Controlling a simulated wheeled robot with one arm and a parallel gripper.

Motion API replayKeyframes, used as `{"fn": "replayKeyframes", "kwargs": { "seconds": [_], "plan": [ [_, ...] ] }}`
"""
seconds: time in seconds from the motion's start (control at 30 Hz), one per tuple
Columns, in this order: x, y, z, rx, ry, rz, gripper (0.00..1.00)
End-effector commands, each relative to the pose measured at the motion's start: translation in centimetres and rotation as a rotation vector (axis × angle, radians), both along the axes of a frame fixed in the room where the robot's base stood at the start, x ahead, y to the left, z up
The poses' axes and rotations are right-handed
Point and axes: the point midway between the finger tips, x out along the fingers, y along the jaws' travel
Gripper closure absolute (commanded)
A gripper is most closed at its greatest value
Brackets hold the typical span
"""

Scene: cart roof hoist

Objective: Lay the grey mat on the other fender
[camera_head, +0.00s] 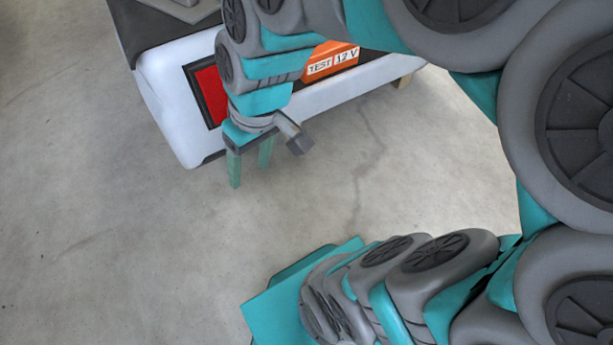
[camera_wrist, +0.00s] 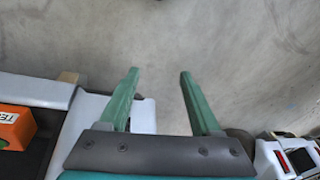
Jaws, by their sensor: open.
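My gripper (camera_head: 250,173) hangs fingers down in front of the white end of a vehicle (camera_head: 170,95), beside its red lamp panel (camera_head: 209,93). A flat grey piece (camera_head: 178,10) lies on the vehicle's dark top at the upper edge of the head view. It is cut off, and I cannot tell whether it is the grey mat. I cannot make out either fender for certain.
An orange box marked "TEST 12 V" (camera_head: 332,62) is partly behind my arm; it also shows in the wrist view (camera_wrist: 14,127). Another white body with a red lamp (camera_wrist: 283,160) is at the wrist view's lower right. Concrete floor (camera_head: 100,250) is clear.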

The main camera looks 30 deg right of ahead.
Motion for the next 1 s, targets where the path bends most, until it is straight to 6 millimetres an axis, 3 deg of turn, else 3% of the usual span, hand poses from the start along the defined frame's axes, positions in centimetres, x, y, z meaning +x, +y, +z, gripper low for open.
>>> {"fn": "replayKeyframes", "kwargs": {
  "seconds": [0.03, 0.1, 0.2, 0.27, 1.0],
  "plan": [
    [-2.7, -1.3, -0.7, -0.054, 0.063, -0.051, 0.35],
    [-6.0, -2.9, -1.5, -0.116, 0.148, -0.125, 0.35],
    [-9.1, -4.3, -2.0, -0.176, 0.225, -0.198, 0.35],
    [-9.9, -4.8, -2.1, -0.194, 0.244, -0.223, 0.35],
    [-10.2, -4.9, -2.1, -0.199, 0.254, -0.234, 0.35]
  ]
}}
